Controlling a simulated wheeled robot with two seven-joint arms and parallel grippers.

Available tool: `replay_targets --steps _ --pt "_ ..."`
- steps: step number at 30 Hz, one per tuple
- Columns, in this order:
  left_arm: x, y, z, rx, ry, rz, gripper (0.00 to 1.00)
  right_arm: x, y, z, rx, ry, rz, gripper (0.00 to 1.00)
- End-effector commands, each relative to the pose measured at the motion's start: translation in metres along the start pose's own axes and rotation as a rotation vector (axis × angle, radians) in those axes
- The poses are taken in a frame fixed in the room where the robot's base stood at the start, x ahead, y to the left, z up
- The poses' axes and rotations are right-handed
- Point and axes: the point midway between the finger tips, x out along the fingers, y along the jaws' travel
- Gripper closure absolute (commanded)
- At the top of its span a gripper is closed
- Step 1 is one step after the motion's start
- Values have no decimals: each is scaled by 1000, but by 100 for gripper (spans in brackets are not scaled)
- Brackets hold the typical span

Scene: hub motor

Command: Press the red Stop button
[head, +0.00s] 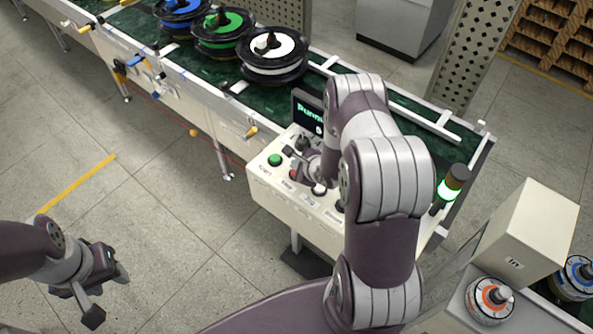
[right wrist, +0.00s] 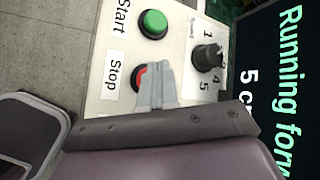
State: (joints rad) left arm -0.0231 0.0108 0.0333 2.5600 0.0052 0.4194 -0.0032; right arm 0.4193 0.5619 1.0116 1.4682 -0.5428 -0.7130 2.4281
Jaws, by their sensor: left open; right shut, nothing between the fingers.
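The red Stop button (right wrist: 138,77) is on the cream control panel (head: 262,181), beside its "Stop" label, and is partly covered by my right fingers in the right wrist view. In the head view a sliver of the button (head: 293,175) shows beside the gripper. My right gripper (right wrist: 156,72) is shut and empty, with its fingertips over the button's edge. I cannot tell whether they touch it. My left gripper (head: 108,294) is open and empty, low at the left over bare floor.
The green Start button (right wrist: 153,24) and a black speed knob (right wrist: 207,57) flank the fingers. A display (right wrist: 285,90) reads "Running". Behind is the green conveyor (head: 200,62) with blue, green and white spools. A stack light (head: 450,189) glows green. Floor at left is clear.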

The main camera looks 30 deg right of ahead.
Motion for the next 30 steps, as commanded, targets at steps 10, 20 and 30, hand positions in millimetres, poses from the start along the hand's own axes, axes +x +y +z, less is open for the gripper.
replay_targets --steps 10,20,30 --pt "0 0 0 0 0 0 57 0 0 0 0 0 0 100" --pt "5 0 1 0 0 0 57 6 4 -4 0 0 0 100" --pt "4 0 0 0 0 0 57 6 4 -4 0 0 0 100"
